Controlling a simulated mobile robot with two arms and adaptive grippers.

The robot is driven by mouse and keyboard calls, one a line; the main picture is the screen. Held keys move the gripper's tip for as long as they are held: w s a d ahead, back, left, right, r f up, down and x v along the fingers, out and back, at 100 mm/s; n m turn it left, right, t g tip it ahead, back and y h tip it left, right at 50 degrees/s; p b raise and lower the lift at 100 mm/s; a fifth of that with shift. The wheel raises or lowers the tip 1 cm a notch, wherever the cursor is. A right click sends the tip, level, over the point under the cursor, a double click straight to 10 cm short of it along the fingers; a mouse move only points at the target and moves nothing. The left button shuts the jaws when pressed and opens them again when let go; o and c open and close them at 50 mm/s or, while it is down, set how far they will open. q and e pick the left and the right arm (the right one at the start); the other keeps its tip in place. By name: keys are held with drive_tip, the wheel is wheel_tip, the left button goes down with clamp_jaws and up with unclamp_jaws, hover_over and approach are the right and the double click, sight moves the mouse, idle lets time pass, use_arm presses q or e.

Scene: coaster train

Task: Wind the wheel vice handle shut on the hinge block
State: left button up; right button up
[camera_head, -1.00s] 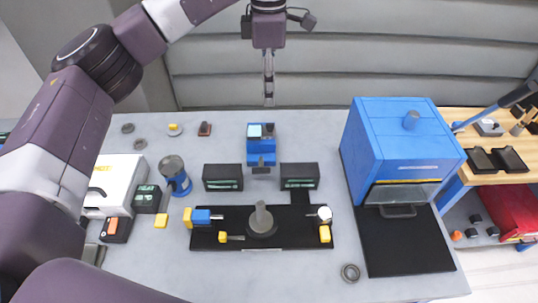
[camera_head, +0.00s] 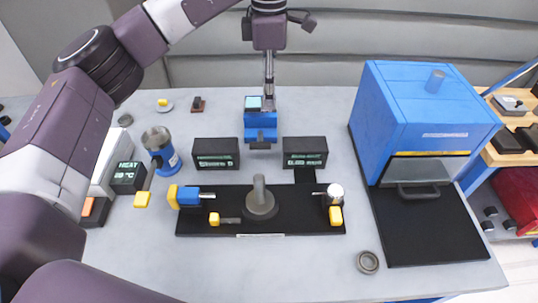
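My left gripper (camera_head: 269,84) points down at the back middle of the bench, its fingers close together in the picture; their gap cannot be judged. Its tips overlap the top right of a blue device (camera_head: 261,131) with a pale screen; contact cannot be told. In front is a black base plate (camera_head: 300,222) with a blue block with a yellow end (camera_head: 186,196) at its left, an upright grey post on a round foot (camera_head: 260,203) in the middle, and a pale round knob (camera_head: 335,193) at right. I cannot tell which part is the wheel vice handle or the hinge block. My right gripper is not in view.
Two dark display boxes (camera_head: 216,154) (camera_head: 305,153) flank the blue device. A blue cabinet (camera_head: 420,115) with a black mat (camera_head: 430,235) stands at right. A grey ring (camera_head: 368,262) lies at front right. The front bench is mostly clear.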

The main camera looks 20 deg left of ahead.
use_arm(q)
drive_tip(key=b, duration=0.6)
hover_over(269, 143)
wheel_tip(269, 143, down, 9)
drive_tip(key=shift+r, duration=0.15)
drive_tip(key=shift+s+f, duration=0.1)
drive_tip(key=shift+f, duration=0.4)
wheel_tip(269, 143, down, 7)
drive_tip(key=shift+r+p, duration=0.15)
drive_tip(key=shift+p, duration=0.25)
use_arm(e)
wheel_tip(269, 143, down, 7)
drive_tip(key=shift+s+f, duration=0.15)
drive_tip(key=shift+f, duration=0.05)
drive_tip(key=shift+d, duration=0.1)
use_arm(q)
drive_tip(key=shift+c, duration=0.7)
clamp_jaws()
